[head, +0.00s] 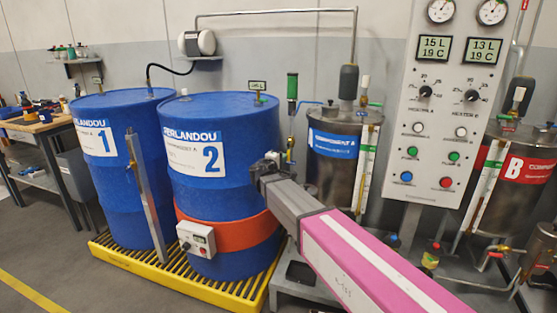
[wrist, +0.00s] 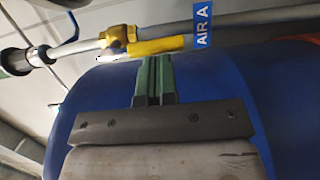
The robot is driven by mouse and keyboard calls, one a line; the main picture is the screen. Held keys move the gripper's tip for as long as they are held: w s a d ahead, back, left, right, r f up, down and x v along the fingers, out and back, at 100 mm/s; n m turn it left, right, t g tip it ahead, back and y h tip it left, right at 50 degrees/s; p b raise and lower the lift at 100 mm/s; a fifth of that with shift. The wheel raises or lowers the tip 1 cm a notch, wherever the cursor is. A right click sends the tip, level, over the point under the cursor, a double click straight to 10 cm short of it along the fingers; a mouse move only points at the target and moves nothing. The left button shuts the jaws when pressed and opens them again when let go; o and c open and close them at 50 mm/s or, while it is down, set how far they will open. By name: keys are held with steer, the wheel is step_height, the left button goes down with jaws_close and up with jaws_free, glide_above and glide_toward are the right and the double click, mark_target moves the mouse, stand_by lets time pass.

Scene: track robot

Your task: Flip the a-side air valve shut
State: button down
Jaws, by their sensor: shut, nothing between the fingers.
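The a-side air valve shows in the wrist view as a brass body (wrist: 118,41) on a grey pipe. Its yellow lever (wrist: 158,46) points right from the body, roughly along the pipe. A blue AIR A tag (wrist: 206,27) hangs at the lever's right end. My gripper (wrist: 153,58) is shut and empty, its green fingertips just below the middle of the lever. I cannot tell whether they touch it. In the head view my gripper (head: 270,161) is between blue drum 2 and the component A tank (head: 332,150); the lever is not clear there.
Blue drum 2 (head: 212,125) and drum 1 (head: 118,190) stand on a yellow grated pallet (head: 140,267) to the left. A control panel (head: 440,110) with gauges stands to the right, by the red-labelled B tank (head: 490,190). Clear floor lies at front left.

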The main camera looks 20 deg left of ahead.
steer(key=shift+d+f+n, duration=0.15)
steer(key=shift+d+n, duration=0.45)
steer(key=shift+n, duration=0.7)
steer(key=d+r+n+t+y, duration=0.2)
steer(key=d+n, duration=0.3)
steer(key=n, duration=1.1)
steer(key=shift+s+d+r+t+y, duration=0.2)
steer(key=shift+s+r+t+y, duration=0.1)
steer(key=shift+r+y, duration=0.1)
stand_by(0.4)
steer(key=a+f+v, duration=0.1)
steer(key=f+v, duration=0.1)
steer(key=v, duration=1)
steer(key=shift+f, duration=0.45)
steer(key=shift+s, duration=0.1)
